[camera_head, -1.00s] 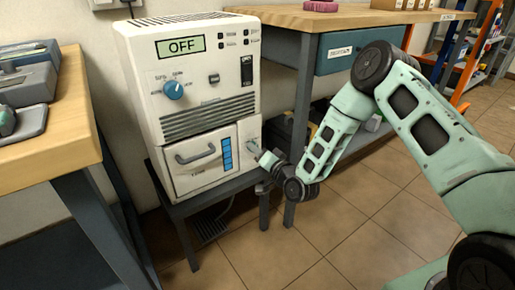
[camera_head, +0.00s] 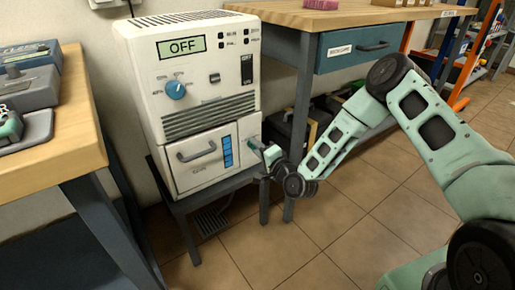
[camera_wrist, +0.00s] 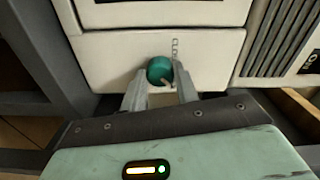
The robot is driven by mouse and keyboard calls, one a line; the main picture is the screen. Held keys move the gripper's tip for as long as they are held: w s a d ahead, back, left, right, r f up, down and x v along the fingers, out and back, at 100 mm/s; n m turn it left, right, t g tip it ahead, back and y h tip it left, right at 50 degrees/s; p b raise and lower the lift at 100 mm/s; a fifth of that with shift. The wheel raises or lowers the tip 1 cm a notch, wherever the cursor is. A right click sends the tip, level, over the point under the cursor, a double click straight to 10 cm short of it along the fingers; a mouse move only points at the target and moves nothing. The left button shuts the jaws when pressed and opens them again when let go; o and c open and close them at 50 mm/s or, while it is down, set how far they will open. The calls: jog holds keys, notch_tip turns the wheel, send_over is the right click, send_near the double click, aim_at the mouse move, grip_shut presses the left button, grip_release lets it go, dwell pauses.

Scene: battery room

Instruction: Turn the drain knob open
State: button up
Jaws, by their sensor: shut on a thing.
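The drain knob (camera_wrist: 159,69) is a round teal knob on the white lower panel of the machine (camera_head: 190,75). In the wrist view it sits between the two fingertips of my gripper (camera_wrist: 160,84), which is shut on it. In the head view my gripper (camera_head: 262,150) reaches the lower right of the machine's front, and the knob is mostly hidden there. The machine's display reads OFF, and a blue dial (camera_head: 175,90) is above the drawer.
The machine stands on a low dark stand (camera_head: 215,185). A wooden bench (camera_head: 40,130) is at the left, and a workbench with a blue drawer (camera_head: 355,50) is behind at the right. Dark cases sit under that workbench. The tiled floor (camera_head: 300,235) in front is clear.

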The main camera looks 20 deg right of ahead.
jog(key=shift+s+f, duration=0.1)
jog(key=o, duration=1)
jog(key=p+v, duration=0.4)
jog(key=v, duration=1.3)
jog(key=shift+s, duration=0.15)
